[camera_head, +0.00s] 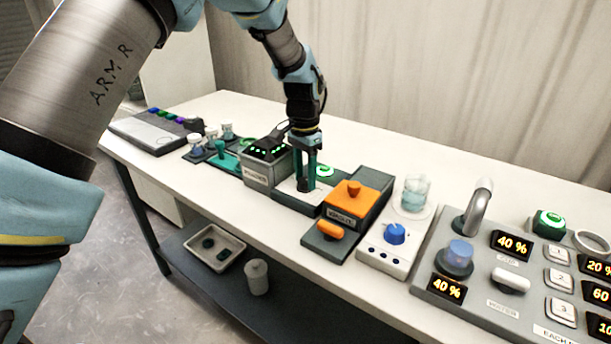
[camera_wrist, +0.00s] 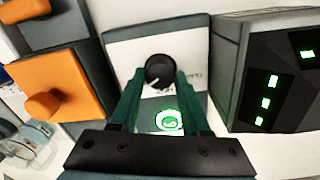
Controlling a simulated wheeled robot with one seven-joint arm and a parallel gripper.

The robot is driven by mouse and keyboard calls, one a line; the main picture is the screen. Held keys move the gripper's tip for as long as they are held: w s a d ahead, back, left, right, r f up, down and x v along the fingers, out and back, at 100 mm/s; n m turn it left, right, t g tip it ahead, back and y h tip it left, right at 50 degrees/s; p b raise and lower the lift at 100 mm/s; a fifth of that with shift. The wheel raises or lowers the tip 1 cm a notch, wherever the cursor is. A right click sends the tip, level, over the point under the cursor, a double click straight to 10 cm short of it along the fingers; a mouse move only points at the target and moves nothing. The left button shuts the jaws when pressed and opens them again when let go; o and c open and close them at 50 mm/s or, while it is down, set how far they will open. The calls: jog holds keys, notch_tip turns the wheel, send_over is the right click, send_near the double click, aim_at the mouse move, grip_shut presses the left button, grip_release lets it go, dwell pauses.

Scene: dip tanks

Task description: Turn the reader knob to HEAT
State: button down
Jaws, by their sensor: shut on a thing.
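The reader knob (camera_wrist: 159,72) is a round black dial with a thin light pointer line, on the white sloped face of a grey-sided unit (camera_wrist: 150,50). The same unit shows in the head view (camera_head: 285,199) on the table. In the wrist view the pointer line runs to the knob's lower left edge. My gripper (camera_wrist: 160,76) has its two teal fingers on either side of the knob, shut on it. It also shows in the head view (camera_head: 306,186), pointing down at the unit. The lettering by the knob is mostly hidden by the fingers and cannot be read.
A green-lit round button (camera_wrist: 169,122) sits on the unit between my fingers. A dark box with green lights (camera_head: 266,165) stands close on the left, and an orange-topped box (camera_head: 358,197) close on the right. A blue-knob unit (camera_head: 395,234) and a glass beaker (camera_head: 415,191) stand farther right.

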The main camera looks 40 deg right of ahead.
aim_at(303, 179)
jog(key=shift+n, duration=0.3)
jog(key=n, duration=0.5)
jog(key=shift+n, duration=0.3)
jog(key=n, duration=0.5)
jog(key=shift+w+a, duration=0.1)
jog(key=shift+w, duration=0.05)
jog(key=shift+n, duration=0.4)
jog(key=shift+c, duration=1.9)
grip_release()
notch_tip(303, 179, up, 11)
jog(key=b, duration=0.3)
jog(key=shift+a, duration=0.15)
